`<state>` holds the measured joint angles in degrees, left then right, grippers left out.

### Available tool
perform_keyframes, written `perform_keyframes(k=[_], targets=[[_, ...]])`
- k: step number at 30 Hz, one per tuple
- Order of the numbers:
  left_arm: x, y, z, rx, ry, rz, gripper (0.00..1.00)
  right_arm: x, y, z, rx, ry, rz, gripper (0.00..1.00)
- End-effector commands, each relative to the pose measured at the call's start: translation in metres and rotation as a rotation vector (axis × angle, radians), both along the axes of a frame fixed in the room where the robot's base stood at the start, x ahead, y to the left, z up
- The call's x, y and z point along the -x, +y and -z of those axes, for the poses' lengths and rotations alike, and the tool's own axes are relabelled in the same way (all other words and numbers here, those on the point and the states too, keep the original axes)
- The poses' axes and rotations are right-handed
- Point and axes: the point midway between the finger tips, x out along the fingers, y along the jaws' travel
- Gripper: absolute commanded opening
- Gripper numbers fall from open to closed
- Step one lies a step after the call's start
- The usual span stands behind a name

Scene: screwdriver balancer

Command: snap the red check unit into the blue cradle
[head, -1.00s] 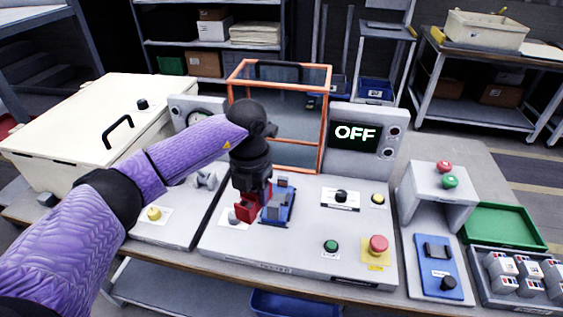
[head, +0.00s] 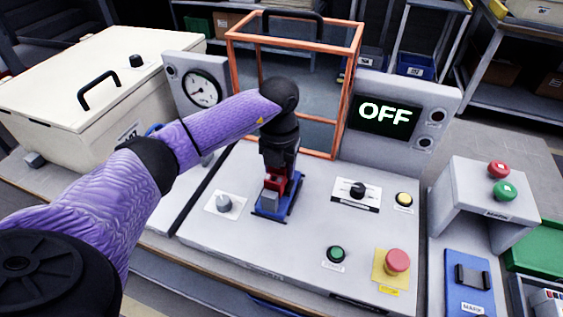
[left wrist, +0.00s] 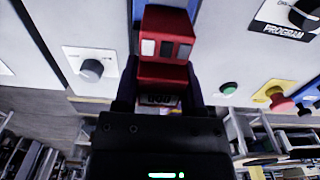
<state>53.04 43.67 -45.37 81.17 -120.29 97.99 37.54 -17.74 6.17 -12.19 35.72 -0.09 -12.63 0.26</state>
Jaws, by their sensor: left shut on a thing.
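My left gripper (head: 276,172) is shut on the red check unit (head: 281,181), which also shows between the fingers in the left wrist view (left wrist: 167,40). The unit is over the blue cradle (head: 266,211), which lies on the grey panel in front of the orange frame. The fingers hide part of the unit and cradle, so I cannot tell if the unit is seated. A strip of the cradle shows behind the unit in the left wrist view (left wrist: 138,12). My right gripper is not in view.
An orange-framed guard (head: 232,75) stands behind the cradle. A display (head: 385,116) reads OFF. A grey knob (head: 223,204) is left of the cradle; a black knob (head: 357,190), green button (head: 336,254) and red stop button (head: 397,261) are to the right. A cream chest (head: 60,90) stands at left.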

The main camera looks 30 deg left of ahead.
Motion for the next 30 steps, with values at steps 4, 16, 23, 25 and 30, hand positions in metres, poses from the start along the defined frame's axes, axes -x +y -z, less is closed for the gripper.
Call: perform_keyframes(k=[4, 16, 23, 25, 30], targets=[[0.000, 0.000, 0.004, 0.001, -0.001, 0.000, 0.00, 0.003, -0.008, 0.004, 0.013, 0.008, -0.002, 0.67], [0.000, 0.000, 0.004, 0.001, -0.001, 0.001, 0.00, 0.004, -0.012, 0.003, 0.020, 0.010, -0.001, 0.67], [0.000, 0.000, 0.008, 0.001, 0.000, 0.001, 0.00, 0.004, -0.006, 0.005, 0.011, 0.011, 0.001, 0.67], [0.000, 0.000, 0.010, 0.001, -0.001, 0.001, 0.00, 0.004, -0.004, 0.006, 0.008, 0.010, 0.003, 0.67], [0.000, 0.000, 0.013, 0.001, 0.000, 0.001, 0.00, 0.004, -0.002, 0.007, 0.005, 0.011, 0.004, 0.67]])
